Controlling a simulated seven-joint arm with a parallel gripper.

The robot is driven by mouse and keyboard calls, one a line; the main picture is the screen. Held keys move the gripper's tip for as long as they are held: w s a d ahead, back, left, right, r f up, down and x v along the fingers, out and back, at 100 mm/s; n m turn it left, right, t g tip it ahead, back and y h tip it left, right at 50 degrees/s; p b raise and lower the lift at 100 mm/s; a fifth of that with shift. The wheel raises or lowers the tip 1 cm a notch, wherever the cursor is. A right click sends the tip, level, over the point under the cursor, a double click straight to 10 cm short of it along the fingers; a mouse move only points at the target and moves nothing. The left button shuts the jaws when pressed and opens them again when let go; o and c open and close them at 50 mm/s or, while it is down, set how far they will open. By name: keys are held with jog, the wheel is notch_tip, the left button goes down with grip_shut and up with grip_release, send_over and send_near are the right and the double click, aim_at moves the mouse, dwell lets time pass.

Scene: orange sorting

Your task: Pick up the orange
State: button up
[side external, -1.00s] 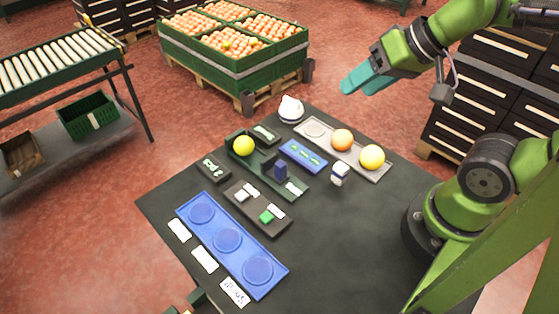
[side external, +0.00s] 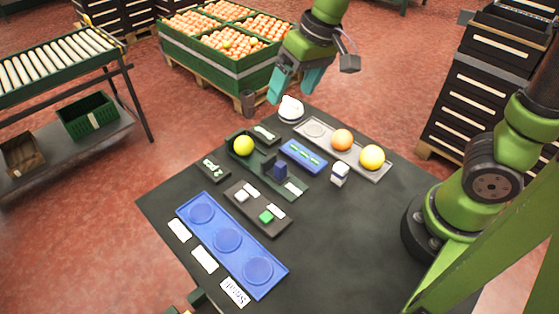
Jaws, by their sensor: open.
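The orange (side external: 342,139) sits in the middle of a grey tray (side external: 355,158) at the back right of the dark table. A yellow-orange fruit (side external: 372,157) sits at the tray's right end. The tray's left place is empty. My gripper (side external: 290,92) has teal fingers, which are open and point down. It is up and to the left of the orange, around the height of the white object at the table's back corner in the picture. Nothing shows between the fingers.
A yellow fruit (side external: 243,146) sits on a dark green holder (side external: 268,174). A white rounded object (side external: 291,108) is at the back corner. A blue tray (side external: 228,238) with three round recesses lies in front. A small white-and-blue item (side external: 340,173) stands beside the grey tray. The table's right part is clear.

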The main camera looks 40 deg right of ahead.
jog(key=w+a+f+n+g+h, duration=0.15)
jog(key=w+a+f, duration=0.25)
jog(key=w, duration=0.4)
jog(key=n, duration=0.2)
send_over(244, 139)
notch_tip(244, 139, down, 10)
jog(key=shift+s+r, duration=0.15)
notch_tip(244, 139, down, 4)
jog(key=shift+f, duration=0.65)
jog(key=shift+c, duration=0.5)
